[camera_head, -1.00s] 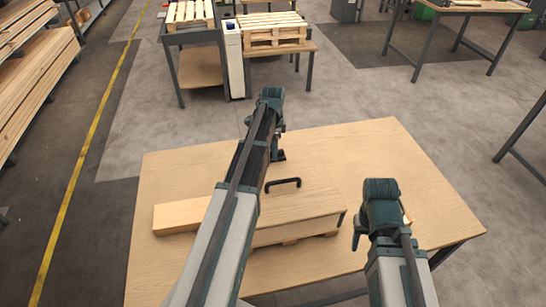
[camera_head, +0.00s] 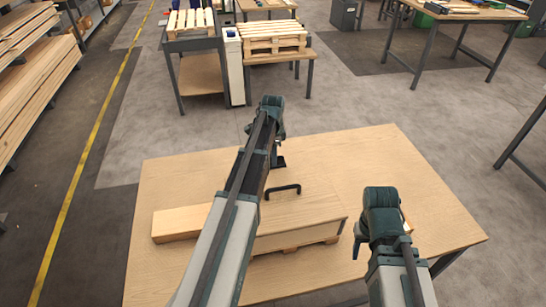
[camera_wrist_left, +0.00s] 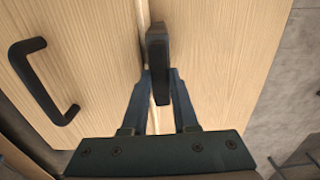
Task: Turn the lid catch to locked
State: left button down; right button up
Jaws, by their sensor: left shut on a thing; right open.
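A wooden box with a lid (camera_head: 305,212) lies on the table, with a black handle (camera_head: 283,188) on top. The handle also shows at the left of the left wrist view (camera_wrist_left: 42,82). The lid catch (camera_wrist_left: 157,45) is a dark bar at the lid's far edge, roughly in line with the seam. My left gripper (camera_wrist_left: 160,88) is shut on the catch, one finger on each side. In the head view my left arm partly hides this spot (camera_head: 277,162). Whether the catch is locked I cannot tell. My right gripper (camera_head: 359,240) is open, beside the box's right end.
A wooden block (camera_head: 180,222) lies at the table's left, partly behind my left arm. The table (camera_head: 430,215) is mostly bare on the right and at the back. Benches with pallets (camera_head: 272,38) stand farther off, and stacked planks (camera_head: 35,85) lie at the left.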

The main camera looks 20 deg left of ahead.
pick_arm(q)
jog(key=shift+n, duration=0.3)
jog(key=n, duration=0.8)
jog(key=shift+n, duration=0.3)
jog(key=n, duration=0.8)
jog(key=shift+n, duration=0.5)
jog(key=c, duration=0.7)
grip_release()
